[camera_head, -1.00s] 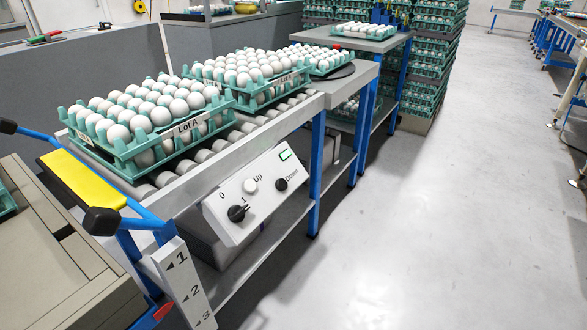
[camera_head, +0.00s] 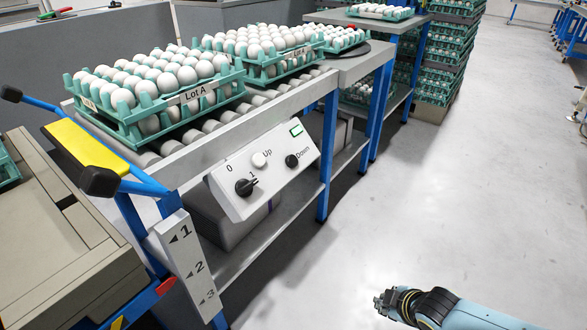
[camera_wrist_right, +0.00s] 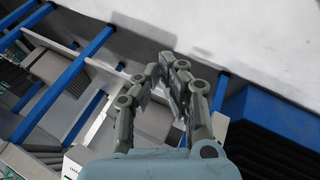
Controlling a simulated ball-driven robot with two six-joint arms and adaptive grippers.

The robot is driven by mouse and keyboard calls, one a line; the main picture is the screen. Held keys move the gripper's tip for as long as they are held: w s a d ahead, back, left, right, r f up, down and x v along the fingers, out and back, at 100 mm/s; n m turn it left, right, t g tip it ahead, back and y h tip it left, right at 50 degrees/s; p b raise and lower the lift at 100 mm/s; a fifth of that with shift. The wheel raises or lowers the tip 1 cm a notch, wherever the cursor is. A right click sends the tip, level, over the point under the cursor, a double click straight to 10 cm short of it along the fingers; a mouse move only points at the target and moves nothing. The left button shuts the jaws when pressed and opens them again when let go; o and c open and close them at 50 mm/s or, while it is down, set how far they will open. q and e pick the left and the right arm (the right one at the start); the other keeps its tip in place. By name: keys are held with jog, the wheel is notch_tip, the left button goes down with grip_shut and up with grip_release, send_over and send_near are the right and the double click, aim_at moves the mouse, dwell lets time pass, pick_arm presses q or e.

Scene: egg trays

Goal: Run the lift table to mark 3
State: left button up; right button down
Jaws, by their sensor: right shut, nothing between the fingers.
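The control box (camera_head: 226,196) hangs on the front of the roller bench. It has a black rotary knob (camera_head: 245,187) by the marks 0 and 1, a white Up button (camera_head: 259,159), a black Down button (camera_head: 292,161) and a small green-lit window (camera_head: 296,130). The mark plate (camera_head: 176,253) reads 1, 2, 3 downward. A red pointer (camera_head: 166,286) sits left of its lower part; I cannot tell its exact mark. My right gripper (camera_head: 384,303) is shut and empty, over the floor, right of and below the box. It also shows in the right wrist view (camera_wrist_right: 174,62). My left gripper is out of view.
Egg trays labelled Lot A (camera_head: 135,114) stand on the roller bench (camera_head: 183,147). Stacked egg trays (camera_head: 437,65) stand behind.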

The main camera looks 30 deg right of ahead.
aim_at(292, 161)
jog(key=w+d+r+n+t+b, duration=0.25)
jog(key=w+r+n+t, duration=0.2)
jog(key=w+r, duration=0.85)
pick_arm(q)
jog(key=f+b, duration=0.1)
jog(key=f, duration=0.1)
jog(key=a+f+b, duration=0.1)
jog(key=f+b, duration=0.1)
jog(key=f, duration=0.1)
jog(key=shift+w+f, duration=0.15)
pick_arm(e)
jog(key=w+a+r+n+t, duration=0.1)
jog(key=w+r+n+t, duration=0.1)
jog(key=w+r, duration=0.3)
jog(key=w+a+r+n+t, duration=0.1)
jog(key=w+r+n, duration=0.3)
jog(key=r, duration=0.7)
jog(key=shift+w+a+r+t, duration=0.4)
jog(key=shift+w+t, duration=0.15)
jog(key=shift+w, duration=0.55)
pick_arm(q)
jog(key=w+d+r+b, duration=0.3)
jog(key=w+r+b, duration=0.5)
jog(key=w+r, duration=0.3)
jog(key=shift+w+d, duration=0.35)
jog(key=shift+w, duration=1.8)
pick_arm(e)
jog(key=w+a+f, duration=0.2)
jog(key=w+f, duration=0.4)
jog(key=shift+a, duration=0.25)
